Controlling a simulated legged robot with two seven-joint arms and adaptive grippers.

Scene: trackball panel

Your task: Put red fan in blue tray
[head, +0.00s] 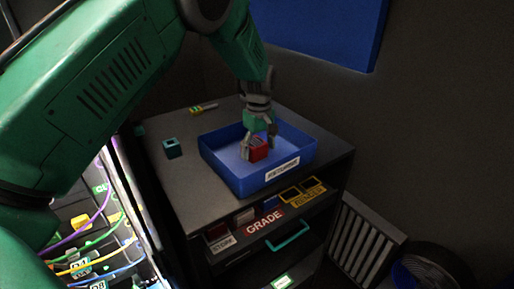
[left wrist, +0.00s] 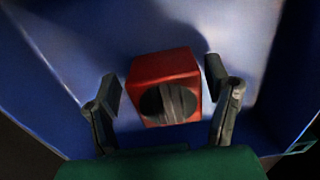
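The red fan (head: 259,150) is a small red block with a dark round opening. It is inside the blue tray (head: 224,169), which stands on top of the dark cabinet. The fan also shows in the left wrist view (left wrist: 165,80), over the tray's blue floor (left wrist: 60,50). My left gripper (head: 258,147) reaches down into the tray around the fan. In the left wrist view its fingers (left wrist: 163,85) stand on both sides of the fan, with a visible gap on each side. My right gripper is in neither view.
A small teal block (head: 172,148) and a yellow-green item (head: 203,109) lie on the cabinet top (head: 185,180). Below are a shelf with a GRADE label (head: 264,222) and a teal handle (head: 289,236). A panel with coloured cables (head: 95,235) is at left.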

